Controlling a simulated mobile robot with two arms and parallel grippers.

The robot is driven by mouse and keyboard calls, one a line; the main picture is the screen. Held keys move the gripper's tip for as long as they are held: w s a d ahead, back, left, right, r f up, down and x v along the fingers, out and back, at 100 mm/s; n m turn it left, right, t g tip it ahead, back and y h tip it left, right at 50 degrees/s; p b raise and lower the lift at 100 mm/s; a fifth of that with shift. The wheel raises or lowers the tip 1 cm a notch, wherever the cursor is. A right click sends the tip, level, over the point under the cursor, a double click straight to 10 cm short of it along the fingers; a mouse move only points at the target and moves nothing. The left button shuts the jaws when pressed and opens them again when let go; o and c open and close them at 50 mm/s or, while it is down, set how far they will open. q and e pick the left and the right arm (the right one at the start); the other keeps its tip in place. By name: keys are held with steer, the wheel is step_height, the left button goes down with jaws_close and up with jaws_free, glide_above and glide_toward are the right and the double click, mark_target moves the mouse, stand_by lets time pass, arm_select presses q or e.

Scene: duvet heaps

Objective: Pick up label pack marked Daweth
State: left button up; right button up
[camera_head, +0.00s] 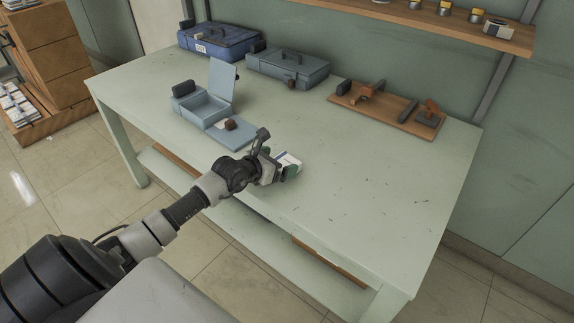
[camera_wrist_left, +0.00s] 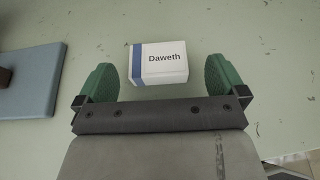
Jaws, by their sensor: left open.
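The label pack marked Daweth (camera_wrist_left: 160,66) is a small white box with a blue stripe. It lies on the pale green table, and its text reads upright in the left wrist view. In the head view the pack (camera_head: 288,158) is partly hidden by my left gripper (camera_head: 279,169). My left gripper is open. In the left wrist view its green fingertips (camera_wrist_left: 160,79) stand to either side of the pack, with a gap on each side. My right gripper is in neither view.
The table (camera_head: 350,190) is clear to the right. An open blue-grey box (camera_head: 205,108) with a flat panel (camera_head: 232,133) stands left of the gripper. Closed cases (camera_head: 288,68) and a wooden tool board (camera_head: 385,112) sit along the back. A shelf (camera_head: 430,22) hangs above.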

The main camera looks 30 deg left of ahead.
mark_target(287, 160)
arm_select(q)
steer(key=w+f, duration=0.1)
steer(key=w+f+b, duration=0.1)
steer(key=w, duration=0.1)
steer(key=shift+w+f, duration=0.3)
steer(key=shift+f, duration=0.1)
steer(key=shift+w+d+f, duration=0.15)
steer(key=shift+w, duration=0.3)
steer(key=c, duration=0.8)
